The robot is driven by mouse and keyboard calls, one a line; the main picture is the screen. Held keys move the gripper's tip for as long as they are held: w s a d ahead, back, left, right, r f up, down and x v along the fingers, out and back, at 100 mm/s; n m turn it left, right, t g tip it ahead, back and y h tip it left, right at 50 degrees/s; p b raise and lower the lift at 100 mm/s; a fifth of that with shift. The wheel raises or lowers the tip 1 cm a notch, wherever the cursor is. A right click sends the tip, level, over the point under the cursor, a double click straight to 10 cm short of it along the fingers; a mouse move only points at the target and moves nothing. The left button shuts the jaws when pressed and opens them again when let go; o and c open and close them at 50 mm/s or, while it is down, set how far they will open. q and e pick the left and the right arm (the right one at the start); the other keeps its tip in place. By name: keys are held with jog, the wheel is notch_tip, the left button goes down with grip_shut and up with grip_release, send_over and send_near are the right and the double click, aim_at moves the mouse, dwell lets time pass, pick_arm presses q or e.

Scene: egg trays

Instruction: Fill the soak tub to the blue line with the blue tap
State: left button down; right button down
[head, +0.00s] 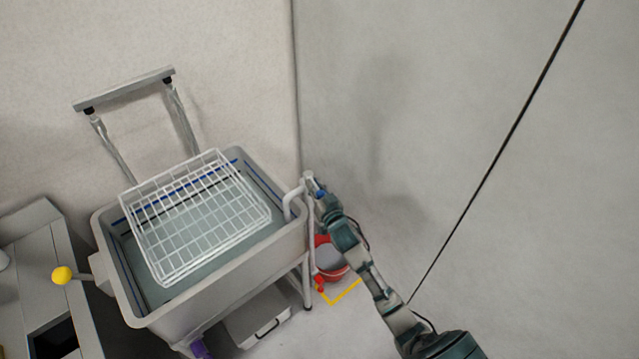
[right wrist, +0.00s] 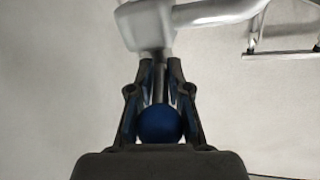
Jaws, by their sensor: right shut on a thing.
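The soak tub (head: 210,297) is a grey basin on a stand. A blue line (head: 121,226) runs along its inner walls near the rim. A grey-green surface (head: 150,293) shows inside, below the line; I cannot tell the exact water level. The tap (head: 291,192) is a pale curved spout at the tub's right corner. My right gripper (head: 320,192) is at the tap. In the right wrist view, the gripper (right wrist: 159,105) is shut around the tap's blue knob (right wrist: 160,124) and its stem. Any stream from the spout is not visible. My left gripper is not in view.
A white wire basket (head: 178,193) sits over the tub. A handle frame (head: 125,88) rises behind. A yellow-knobbed lever (head: 62,275) is at left. A dark cable (head: 490,170) crosses at right.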

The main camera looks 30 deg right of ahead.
jog(key=shift+a+m+h, duration=0.1)
jog(key=shift+m+h, duration=0.2)
jog(key=shift+h, duration=0.2)
jog(key=c, duration=1.2)
grip_release()
jog(key=shift+o, duration=0.2)
jog(key=s+a, duration=0.1)
jog(key=s, duration=1.1)
jog(key=shift+a, duration=0.25)
